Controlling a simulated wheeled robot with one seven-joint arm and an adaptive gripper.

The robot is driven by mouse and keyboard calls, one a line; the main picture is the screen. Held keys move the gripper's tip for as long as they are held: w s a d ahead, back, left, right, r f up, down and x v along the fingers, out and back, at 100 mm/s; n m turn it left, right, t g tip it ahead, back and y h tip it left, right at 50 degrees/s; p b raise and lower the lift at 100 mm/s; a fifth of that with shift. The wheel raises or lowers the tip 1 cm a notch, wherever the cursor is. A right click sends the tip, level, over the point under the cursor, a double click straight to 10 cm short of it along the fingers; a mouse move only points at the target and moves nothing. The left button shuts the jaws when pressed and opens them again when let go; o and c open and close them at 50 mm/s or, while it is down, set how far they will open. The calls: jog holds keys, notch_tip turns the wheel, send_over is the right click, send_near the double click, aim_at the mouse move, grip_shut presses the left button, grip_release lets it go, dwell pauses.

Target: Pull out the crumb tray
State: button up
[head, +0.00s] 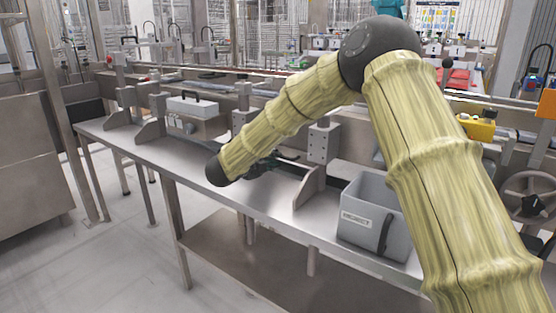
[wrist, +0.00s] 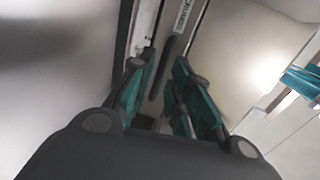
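In the wrist view a pale strip carries a label (wrist: 182,17) whose readable letters look like "CRUM"; I take it for the crumb tray's front. A dark bar like a handle (wrist: 173,62) lies just below the label, beyond my fingers. In the head view my gripper (head: 270,164) is low over the bench, partly hidden behind my arm. I cannot tell the tray's outline there.
A grey bin (head: 365,200) with a label and dark handle stands on the steel bench (head: 135,147), right of my gripper. A grey box (head: 198,107) with a black handle stands left. Metal brackets (head: 318,150) rise along the bench. The floor in front is clear.

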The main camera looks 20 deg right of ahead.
jog(key=shift+b+x, duration=0.4)
jog(key=shift+x, duration=1.9)
jog(key=shift+d+r, duration=0.1)
jog(key=shift+r, duration=0.1)
grip_shut()
